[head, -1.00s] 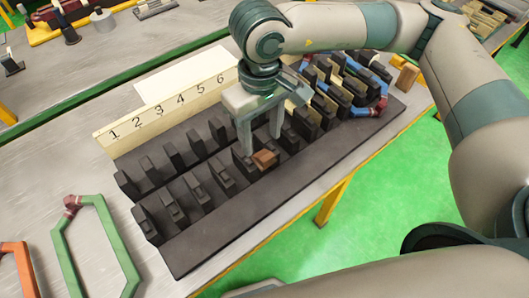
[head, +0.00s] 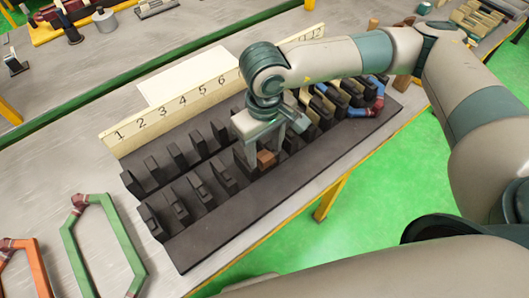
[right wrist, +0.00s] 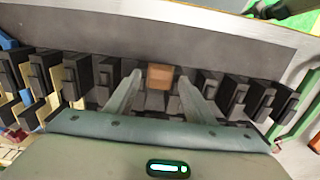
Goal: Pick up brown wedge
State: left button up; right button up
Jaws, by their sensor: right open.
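The brown wedge (head: 266,158) is a small brown block on the front row of the dark slotted stator base (head: 215,232), near its middle. In the right wrist view the brown wedge (right wrist: 160,77) sits between the finger tips. My right gripper (head: 262,155) points down over the base, its fingers around the wedge's place. In the right wrist view my right gripper (right wrist: 160,82) is open, one finger on each side of the wedge, with gaps visible. My left gripper is not in view.
A cream board with numbers (head: 170,112) stands along the back of the base. Blue coils (head: 372,97) fill slots at the right end. A green coil frame (head: 103,245) and an orange one (head: 25,265) lie at left. Dark teeth stand on both sides of the gripper.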

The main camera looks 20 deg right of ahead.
jog(key=shift+f, duration=0.3)
